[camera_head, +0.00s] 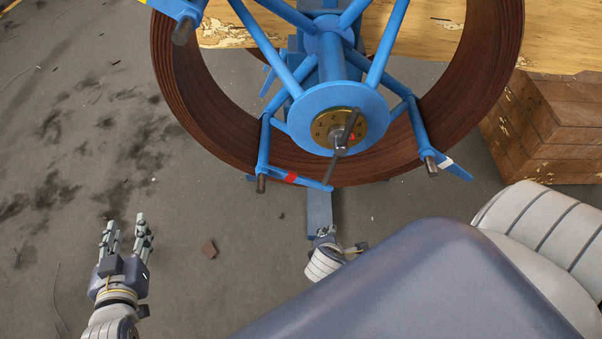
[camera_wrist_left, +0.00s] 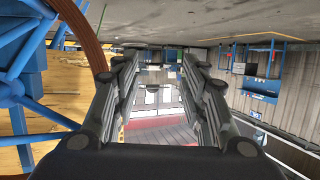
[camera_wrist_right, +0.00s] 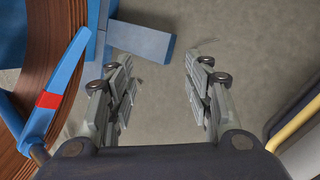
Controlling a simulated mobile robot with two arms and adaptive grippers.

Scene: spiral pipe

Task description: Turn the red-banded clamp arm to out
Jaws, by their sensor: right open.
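The red-banded clamp arm (camera_head: 311,183) is a blue bar at the lower left of the reel's near face, lying across the brown coil's lower edge. Its red band (camera_head: 291,177) is beside a dark peg. In the right wrist view the clamp arm (camera_wrist_right: 68,72) slants at the left, outside the fingers. My right gripper (camera_head: 327,235) is below the reel, largely foreshortened; its fingers (camera_wrist_right: 158,72) are apart and empty. My left gripper (camera_head: 125,225) is open and empty over the floor at lower left; its fingers also show apart in its wrist view (camera_wrist_left: 157,62).
The brown coil (camera_head: 190,105) surrounds the blue reel, whose hub carries a brass dial (camera_head: 322,124) and dark crank (camera_head: 340,148). A white-banded arm (camera_head: 458,171) sits lower right. A blue foot (camera_head: 319,212) extends below.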

